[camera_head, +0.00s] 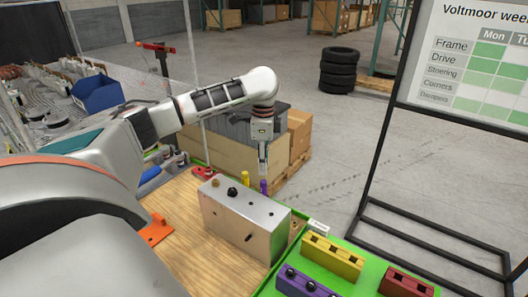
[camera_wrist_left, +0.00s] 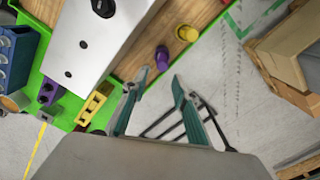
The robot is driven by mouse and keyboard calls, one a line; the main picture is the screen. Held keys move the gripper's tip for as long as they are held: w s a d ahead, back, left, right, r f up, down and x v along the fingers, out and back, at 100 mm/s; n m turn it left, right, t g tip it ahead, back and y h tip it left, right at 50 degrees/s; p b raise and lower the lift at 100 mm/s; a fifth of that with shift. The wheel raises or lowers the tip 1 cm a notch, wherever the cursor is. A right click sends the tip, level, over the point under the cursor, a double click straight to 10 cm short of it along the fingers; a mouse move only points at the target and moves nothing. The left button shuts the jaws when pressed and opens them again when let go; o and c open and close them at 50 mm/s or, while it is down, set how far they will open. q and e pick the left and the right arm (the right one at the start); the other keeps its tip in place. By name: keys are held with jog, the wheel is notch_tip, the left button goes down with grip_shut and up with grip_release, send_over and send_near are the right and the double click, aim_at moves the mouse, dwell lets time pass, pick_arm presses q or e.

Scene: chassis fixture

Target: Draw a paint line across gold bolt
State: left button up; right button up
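A gold-brown bolt head (camera_head: 215,182) shows on the far left of the top of a grey metal block (camera_head: 240,210). A black bolt (camera_head: 232,192) is beside it and also shows at the top of the left wrist view (camera_wrist_left: 103,8). A purple marker-like cylinder (camera_head: 263,187) and a yellow one (camera_head: 245,178) stand behind the block; the wrist view shows the purple one (camera_wrist_left: 162,58) and the yellow one (camera_wrist_left: 187,33). My left gripper (camera_head: 263,160) points down above the purple cylinder. In the wrist view its fingers (camera_wrist_left: 160,81) are apart and empty, facing the purple cylinder. My right gripper is out of view.
Yellow (camera_head: 330,257), purple (camera_head: 304,285) and dark red (camera_head: 406,285) slotted blocks sit on the green surface at front right. An orange bracket (camera_head: 157,230) lies on the wooden top left of the metal block. A whiteboard (camera_head: 475,60) stands at right.

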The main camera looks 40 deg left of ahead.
aim_at(264, 181)
pick_arm(q)
jog(key=shift+w+a, duration=0.25)
jog(key=shift+w, duration=0.05)
jog(key=shift+s+d+f, duration=0.1)
jog(key=shift+s+f, duration=0.05)
jog(key=shift+f, duration=4.75)
grip_shut()
jog(key=shift+r, duration=3.75)
